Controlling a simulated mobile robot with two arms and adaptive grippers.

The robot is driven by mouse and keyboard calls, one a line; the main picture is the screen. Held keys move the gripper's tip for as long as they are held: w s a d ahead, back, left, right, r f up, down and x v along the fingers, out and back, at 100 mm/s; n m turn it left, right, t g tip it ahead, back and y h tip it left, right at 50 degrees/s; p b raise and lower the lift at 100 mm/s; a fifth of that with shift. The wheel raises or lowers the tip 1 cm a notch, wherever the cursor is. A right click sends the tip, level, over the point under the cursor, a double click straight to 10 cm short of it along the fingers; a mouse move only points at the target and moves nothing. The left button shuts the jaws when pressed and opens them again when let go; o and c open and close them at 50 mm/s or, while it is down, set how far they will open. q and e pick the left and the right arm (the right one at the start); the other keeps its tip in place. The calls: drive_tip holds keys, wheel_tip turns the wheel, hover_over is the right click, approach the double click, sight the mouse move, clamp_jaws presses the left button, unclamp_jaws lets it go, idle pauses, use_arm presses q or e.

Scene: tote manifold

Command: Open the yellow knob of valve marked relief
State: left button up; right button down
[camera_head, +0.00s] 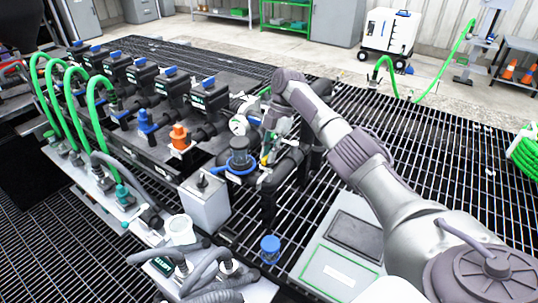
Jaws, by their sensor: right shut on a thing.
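The yellow knob (264,160) shows as a small strip beside the black piping at the centre. It is mostly hidden by my right gripper. My right gripper (266,146) points down from the wrist and is shut on the yellow knob. The relief marking cannot be read at this size. My left gripper is not in view.
Black valves with blue handles (203,82) stand in a row at the left, with green hoses (92,100). The grating at the right is open.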

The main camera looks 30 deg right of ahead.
idle(0.3)
drive_tip(key=c, duration=1.1)
unclamp_jaws()
drive_tip(key=shift+c, duration=0.2)
drive_tip(key=v, duration=0.7)
drive_tip(key=shift+r, duration=0.2)
drive_tip(key=shift+d, duration=0.1)
